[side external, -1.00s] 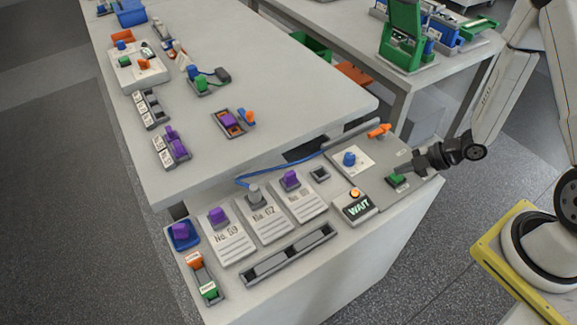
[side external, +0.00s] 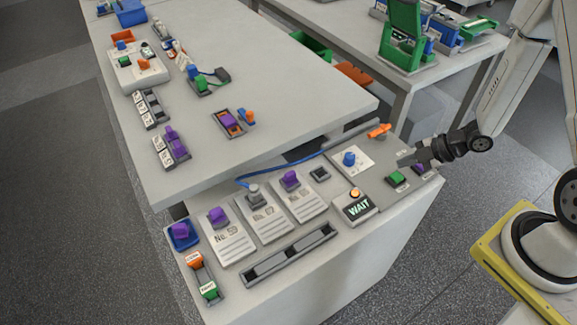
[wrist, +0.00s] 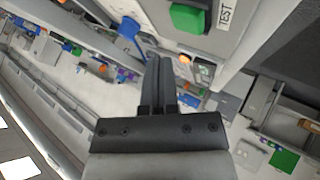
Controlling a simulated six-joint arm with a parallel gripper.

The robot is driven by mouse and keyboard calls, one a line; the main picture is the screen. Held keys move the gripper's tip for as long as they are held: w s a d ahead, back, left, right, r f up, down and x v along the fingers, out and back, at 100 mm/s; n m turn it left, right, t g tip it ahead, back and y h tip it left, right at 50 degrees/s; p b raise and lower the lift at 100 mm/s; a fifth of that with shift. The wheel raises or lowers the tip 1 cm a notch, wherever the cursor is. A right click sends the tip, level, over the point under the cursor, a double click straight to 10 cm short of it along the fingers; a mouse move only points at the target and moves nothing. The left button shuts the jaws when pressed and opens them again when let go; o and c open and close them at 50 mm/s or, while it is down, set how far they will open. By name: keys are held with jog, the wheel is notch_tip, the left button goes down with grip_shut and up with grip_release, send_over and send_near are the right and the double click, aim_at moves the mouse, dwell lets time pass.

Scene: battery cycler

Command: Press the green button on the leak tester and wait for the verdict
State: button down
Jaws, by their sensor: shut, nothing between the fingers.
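The green button (side external: 397,177) sits on the grey leak tester panel (side external: 374,185) at the right end of the bench. It also shows at the top of the wrist view (wrist: 187,18), beside a TEST label. My gripper (side external: 404,161) is shut and empty, a little above and behind the button in the side view and apart from it. In the wrist view its fingers (wrist: 158,68) lie together. The display (side external: 357,207) reads WAIT, and the lamp (side external: 355,193) above it glows orange.
A purple button (side external: 419,168) is right of the green one. Numbered plates with purple parts (side external: 218,215) lie left of the display.

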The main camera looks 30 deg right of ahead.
aim_at(400, 175)
jog(key=shift+r, duration=1.6)
jog(key=shift+w, duration=0.1)
jog(key=shift+w+d+r+m+h, duration=0.2)
jog(key=shift+w+r+m+h, duration=0.15)
jog(key=shift+m+h, duration=0.15)
notch_tip(400, 175, up, 6)
jog(key=w+m+g+h, duration=0.1)
jog(key=m+h, duration=0.4)
jog(key=m, duration=0.3)
jog(key=s+a+r+m+g, duration=0.3)
jog(key=s+a+r+m, duration=0.1)
jog(key=a+m, duration=0.3)
jog(key=shift+s+a+r+m, duration=0.35)
jog(key=shift+s+m, duration=0.35)
jog(key=shift+s, duration=0.2)
dwell(0.7)
